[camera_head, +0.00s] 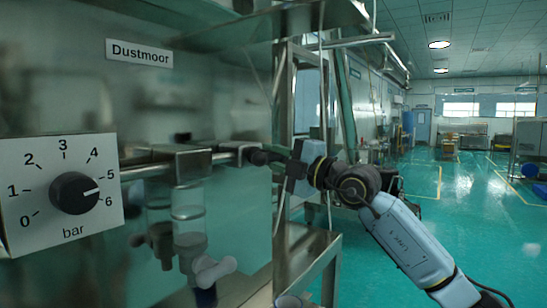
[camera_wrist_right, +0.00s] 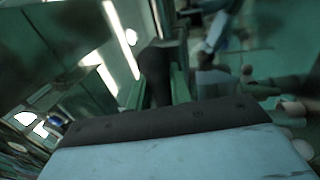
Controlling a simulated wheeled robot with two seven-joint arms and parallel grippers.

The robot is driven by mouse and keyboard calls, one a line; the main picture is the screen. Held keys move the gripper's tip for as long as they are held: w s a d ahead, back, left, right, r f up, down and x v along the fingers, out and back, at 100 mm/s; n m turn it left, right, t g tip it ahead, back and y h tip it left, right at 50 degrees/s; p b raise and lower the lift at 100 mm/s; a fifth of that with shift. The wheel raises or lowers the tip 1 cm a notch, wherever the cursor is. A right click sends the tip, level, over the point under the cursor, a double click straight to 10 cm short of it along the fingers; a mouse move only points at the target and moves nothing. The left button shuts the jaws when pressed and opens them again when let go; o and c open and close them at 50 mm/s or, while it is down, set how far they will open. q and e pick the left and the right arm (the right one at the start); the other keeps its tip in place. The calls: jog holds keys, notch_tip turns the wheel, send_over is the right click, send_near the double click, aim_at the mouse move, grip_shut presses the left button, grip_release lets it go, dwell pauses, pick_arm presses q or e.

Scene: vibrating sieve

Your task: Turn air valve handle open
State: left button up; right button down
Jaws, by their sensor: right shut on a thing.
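The air valve (camera_head: 232,152) sits at the right end of a metal pipe on the front of the steel machine. Its dark handle (camera_head: 258,156) points right, toward my right gripper (camera_head: 276,161). The right gripper comes in from the right and is shut on the handle. In the right wrist view the dark handle (camera_wrist_right: 155,72) stands between the fingers, above the dark front edge of the gripper body. The fingertips are small and dark in the head view, so the exact contact is hard to see. My left gripper is not in view.
A pressure dial (camera_head: 74,193) marked 0 to 6 bar points between 5 and 6. Clear filter bowls (camera_head: 188,205) hang under the pipe. A steel frame post (camera_head: 283,110) stands close behind my right gripper. Open green floor (camera_head: 480,195) lies to the right.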

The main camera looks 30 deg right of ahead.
jog(key=c, duration=1.3)
grip_release()
jog(key=shift+s, duration=0.1)
jog(key=b+v, duration=0.5)
jog(key=v, duration=0.8)
jog(key=shift+s+d, duration=0.1)
